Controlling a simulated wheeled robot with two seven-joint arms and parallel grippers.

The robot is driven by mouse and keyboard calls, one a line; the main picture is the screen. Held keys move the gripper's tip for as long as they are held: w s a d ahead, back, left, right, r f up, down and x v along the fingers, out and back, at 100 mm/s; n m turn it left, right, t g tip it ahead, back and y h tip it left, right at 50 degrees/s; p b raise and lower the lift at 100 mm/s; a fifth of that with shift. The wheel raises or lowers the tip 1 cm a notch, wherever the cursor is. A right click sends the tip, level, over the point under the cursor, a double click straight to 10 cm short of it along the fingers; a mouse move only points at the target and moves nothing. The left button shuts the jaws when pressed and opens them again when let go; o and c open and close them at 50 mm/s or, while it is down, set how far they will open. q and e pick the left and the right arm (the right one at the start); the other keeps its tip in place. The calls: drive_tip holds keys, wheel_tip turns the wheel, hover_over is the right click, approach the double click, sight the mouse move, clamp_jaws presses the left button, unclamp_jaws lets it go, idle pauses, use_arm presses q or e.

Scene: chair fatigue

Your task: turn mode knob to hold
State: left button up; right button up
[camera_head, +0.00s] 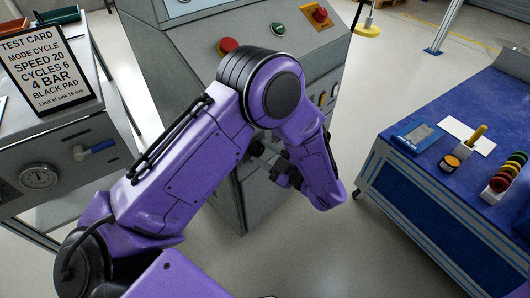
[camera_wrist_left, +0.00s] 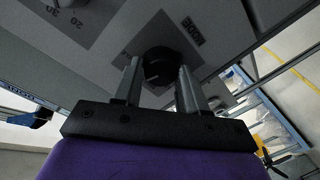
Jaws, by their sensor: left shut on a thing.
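The mode knob (camera_wrist_left: 160,62) is a round black knob on a grey panel in the left wrist view, with a dark MODE label (camera_wrist_left: 188,30) beside it. My left gripper (camera_wrist_left: 158,74) has one finger on each side of the knob and is shut on it. A small light mark shows on the knob's lower edge; which position it points to I cannot tell. My right gripper is not in view.
A numbered dial (camera_wrist_left: 68,4) is near the knob. Red buttons (camera_head: 228,46) are on the machine above my arm. A test card (camera_head: 45,68) stands on the left cabinet, with a gauge (camera_head: 39,177). A blue bench (camera_head: 410,190) stands right, with open floor between.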

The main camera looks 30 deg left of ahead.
use_arm(q)
drive_tip(key=o, duration=1.1)
drive_tip(key=shift+c, duration=0.2)
drive_tip(key=s+d, duration=0.1)
drive_tip(key=d, duration=0.9)
drive_tip(key=shift+d+r+p, duration=0.25)
drive_tip(key=shift+p, duration=0.2)
drive_tip(key=shift+s, duration=0.1)
